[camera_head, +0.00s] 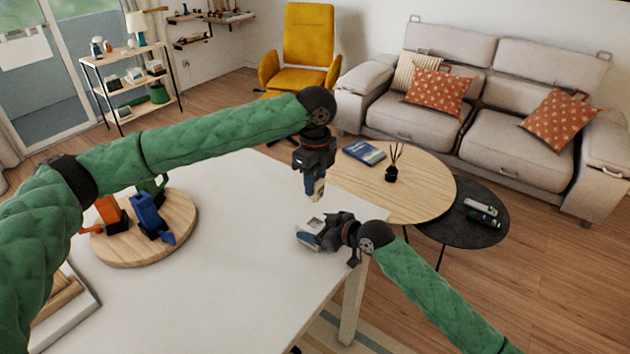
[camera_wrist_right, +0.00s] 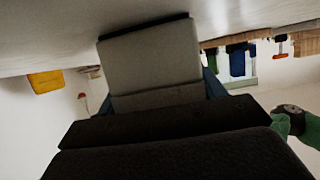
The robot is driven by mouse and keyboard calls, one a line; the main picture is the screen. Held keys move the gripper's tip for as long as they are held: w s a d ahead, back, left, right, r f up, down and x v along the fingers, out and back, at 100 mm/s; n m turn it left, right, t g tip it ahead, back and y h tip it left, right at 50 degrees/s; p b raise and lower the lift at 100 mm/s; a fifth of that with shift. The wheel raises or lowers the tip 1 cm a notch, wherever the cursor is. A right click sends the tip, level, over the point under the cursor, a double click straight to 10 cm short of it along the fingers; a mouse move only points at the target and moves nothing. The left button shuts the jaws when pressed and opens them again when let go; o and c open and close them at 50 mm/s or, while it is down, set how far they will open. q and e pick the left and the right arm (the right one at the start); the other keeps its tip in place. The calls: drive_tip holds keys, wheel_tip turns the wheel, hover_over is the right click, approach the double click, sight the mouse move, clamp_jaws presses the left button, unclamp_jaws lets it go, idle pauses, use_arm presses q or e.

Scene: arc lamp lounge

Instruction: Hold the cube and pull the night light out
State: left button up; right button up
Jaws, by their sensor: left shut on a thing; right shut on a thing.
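The cube (camera_head: 316,223) is pale grey with a dark opening in its top. It is at the white table's right corner, between the blue fingers of my right gripper (camera_head: 312,235). In the right wrist view a grey face of the cube (camera_wrist_right: 155,60) fills the space between the fingers. My left gripper (camera_head: 316,188) points down just above the cube, shut on a small tan piece, which looks like the night light (camera_head: 320,188). A small strip of white table shows between that piece and the cube. Most of the night light is hidden by the fingers.
A round wooden board (camera_head: 120,252) with blue, orange and green items stands at the left of the white table (camera_head: 235,285). A tray (camera_head: 85,310) lies at the lower left. Beyond the table's right edge is a low oval wooden table (camera_head: 425,200). The white table's middle is clear.

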drive_tip(key=o, duration=1.3)
